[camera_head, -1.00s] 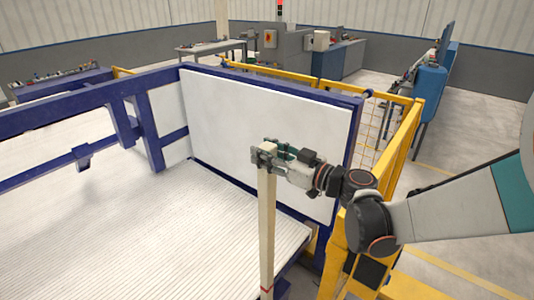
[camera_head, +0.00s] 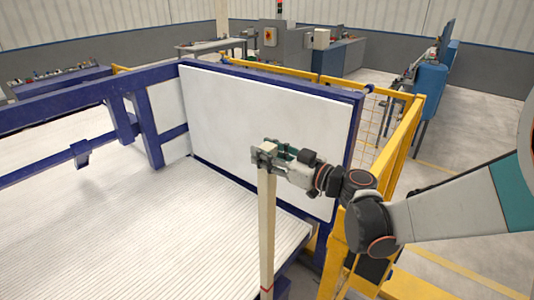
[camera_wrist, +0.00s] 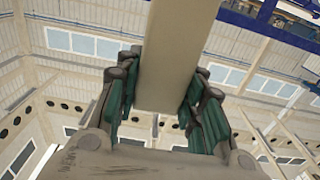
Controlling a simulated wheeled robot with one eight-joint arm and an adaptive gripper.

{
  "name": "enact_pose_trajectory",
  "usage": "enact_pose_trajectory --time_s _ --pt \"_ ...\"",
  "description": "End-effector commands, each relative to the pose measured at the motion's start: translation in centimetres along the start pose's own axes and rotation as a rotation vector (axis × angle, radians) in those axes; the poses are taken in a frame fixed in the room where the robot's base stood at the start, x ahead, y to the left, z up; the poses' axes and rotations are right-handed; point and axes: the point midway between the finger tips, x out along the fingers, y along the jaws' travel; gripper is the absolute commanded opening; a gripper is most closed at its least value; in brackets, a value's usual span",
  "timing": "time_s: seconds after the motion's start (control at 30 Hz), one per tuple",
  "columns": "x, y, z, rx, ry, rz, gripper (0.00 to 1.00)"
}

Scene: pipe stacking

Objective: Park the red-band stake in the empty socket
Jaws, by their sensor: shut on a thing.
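The red-band stake (camera_head: 267,235) is a long pale square post standing about upright, with a red band near the bottom edge of the head view. My gripper (camera_head: 264,155) is shut on the stake near its top end. In the wrist view the stake (camera_wrist: 176,55) passes between the green-padded fingers of my gripper (camera_wrist: 168,100). The stake's lower end is cut off by the bottom of the head view. No socket can be made out in either view.
A blue frame (camera_head: 150,135) with a white back panel (camera_head: 265,120) stands behind the stake. A ribbed white bed (camera_head: 130,235) lies to the left. A yellow guard rail (camera_head: 400,150) runs behind my arm on the right.

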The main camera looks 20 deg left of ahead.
Motion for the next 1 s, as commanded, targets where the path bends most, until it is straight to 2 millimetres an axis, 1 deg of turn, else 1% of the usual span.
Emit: enact_pose_trajectory --time_s 0.17,0.2,0.3,0.6,0.73,0.87,1.0 --pt "0.0 0.0 -0.1 0.001 0.001 0.000 0.00" --pt "0.0 0.0 -0.1 0.001 0.001 0.000 0.38" --pt "0.0 0.0 -0.1 0.001 0.001 0.000 0.59" --pt "0.0 0.0 0.0 -0.001 -0.001 0.000 0.59" --pt "-0.6 0.1 0.0 0.000 0.000 0.002 0.59" --pt "-2.5 0.1 0.0 0.000 0.000 0.003 0.59" --pt "-5.4 0.2 0.0 0.000 0.000 0.005 0.59"
